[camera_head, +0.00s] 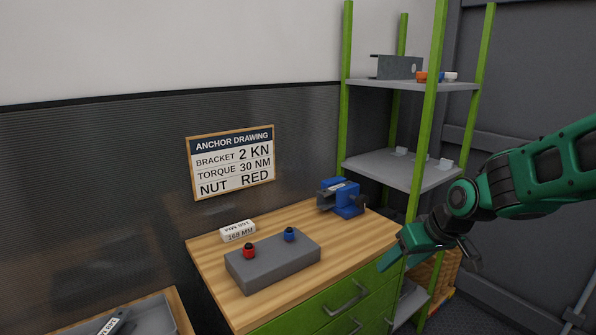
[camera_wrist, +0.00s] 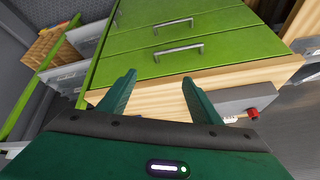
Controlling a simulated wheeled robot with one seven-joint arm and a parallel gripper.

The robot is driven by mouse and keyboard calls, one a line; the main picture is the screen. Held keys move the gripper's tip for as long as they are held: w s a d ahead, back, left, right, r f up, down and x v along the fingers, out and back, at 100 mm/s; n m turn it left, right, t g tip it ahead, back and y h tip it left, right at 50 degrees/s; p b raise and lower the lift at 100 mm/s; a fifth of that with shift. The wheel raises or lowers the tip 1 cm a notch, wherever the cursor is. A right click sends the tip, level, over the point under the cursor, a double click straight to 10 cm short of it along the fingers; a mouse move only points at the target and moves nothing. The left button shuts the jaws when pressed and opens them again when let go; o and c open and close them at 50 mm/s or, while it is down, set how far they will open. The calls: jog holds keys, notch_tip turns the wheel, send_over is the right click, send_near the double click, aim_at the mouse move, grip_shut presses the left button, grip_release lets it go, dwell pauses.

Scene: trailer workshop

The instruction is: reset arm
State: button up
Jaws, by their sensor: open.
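My green arm reaches in from the right in the head view, with my gripper (camera_head: 388,262) near the right front edge of the workbench (camera_head: 212,267). In the wrist view my gripper (camera_wrist: 160,88) has its two green fingers spread apart, with nothing between them. Beyond the fingers are the bench's wooden edge and its green drawers (camera_wrist: 195,40). The gripper holds nothing.
On the bench are a grey block (camera_head: 273,264) with a red knob (camera_head: 249,252) and a blue knob (camera_head: 289,235), a white labelled block (camera_head: 238,231) and a blue vise (camera_head: 342,199). A green-post shelf (camera_head: 405,168) stands close behind my arm. A grey tray (camera_head: 150,318) is lower left.

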jog(key=s+d+m+g+h, duration=0.1)
jog(key=s+d+m, duration=0.2)
jog(key=s, duration=0.6)
jog(key=s+d+m+g, duration=0.2)
jog(key=s+d+m, duration=0.1)
jog(key=s+d, duration=0.5)
jog(key=s+d+r+m+g+h, duration=0.1)
jog(key=s+d, duration=0.4)
jog(key=s, duration=0.7)
jog(key=shift+d+m+g+h, duration=0.3)
jog(key=shift+m+g, duration=0.4)
jog(key=shift+m, duration=0.4)
jog(key=shift+w, duration=0.2)
jog(key=shift+w+f, duration=0.2)
jog(key=shift+w, duration=0.25)
